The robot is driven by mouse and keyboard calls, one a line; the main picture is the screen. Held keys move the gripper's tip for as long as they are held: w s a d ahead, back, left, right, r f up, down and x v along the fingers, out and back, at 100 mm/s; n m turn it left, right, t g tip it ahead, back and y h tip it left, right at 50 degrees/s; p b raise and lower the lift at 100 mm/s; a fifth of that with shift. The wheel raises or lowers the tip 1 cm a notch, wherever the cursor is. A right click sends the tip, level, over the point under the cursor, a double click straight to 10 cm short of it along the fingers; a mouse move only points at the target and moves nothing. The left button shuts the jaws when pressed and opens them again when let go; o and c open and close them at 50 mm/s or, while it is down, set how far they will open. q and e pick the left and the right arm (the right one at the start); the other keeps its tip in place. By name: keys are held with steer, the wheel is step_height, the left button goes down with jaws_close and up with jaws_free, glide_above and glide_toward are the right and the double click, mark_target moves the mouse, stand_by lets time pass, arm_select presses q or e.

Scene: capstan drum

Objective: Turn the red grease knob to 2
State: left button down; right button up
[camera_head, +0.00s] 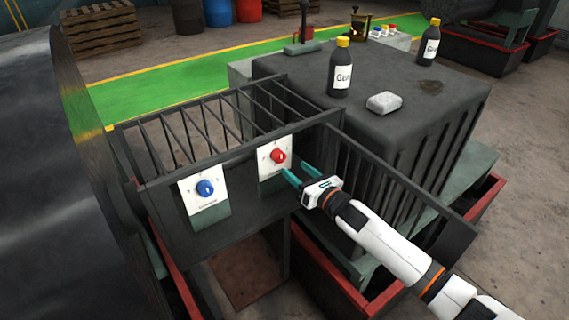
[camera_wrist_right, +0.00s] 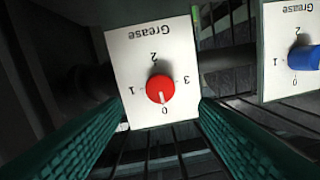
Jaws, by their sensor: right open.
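The red grease knob (camera_head: 278,156) sits on a white plate (camera_head: 267,166) fixed to the dark frame. In the right wrist view the red knob (camera_wrist_right: 160,90) is on its dial, with 0 below it, 1 left, 2 above and 3 right. Its white pointer mark points down at 0. My right gripper (camera_head: 294,174) is open in front of the red knob's plate, close to the knob but not closed on it. Its teal fingers (camera_wrist_right: 163,115) stand at the lower left and lower right of the knob in the wrist view. My left gripper is not in view.
A blue knob (camera_head: 205,188) on a similar plate stands left of the red one. Barred railings run behind the plates and beside my right arm. Dark bottles (camera_head: 340,68) and a pale block (camera_head: 384,102) stand on the machine housing. A big dark drum (camera_head: 45,170) fills the left.

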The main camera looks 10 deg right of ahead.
mark_target(282, 158)
steer(key=b+x, duration=0.1)
steer(key=x, duration=0.1)
steer(key=b+x, duration=0.1)
steer(key=x, duration=0.2)
steer(key=shift+f, duration=0.2)
steer(key=shift+w+a+r, duration=0.15)
steer(key=shift+w+a, duration=0.15)
steer(key=shift+w, duration=0.35)
steer(key=shift+c, duration=0.2)
steer(key=c, duration=0.9)
steer(key=shift+c, duration=0.2)
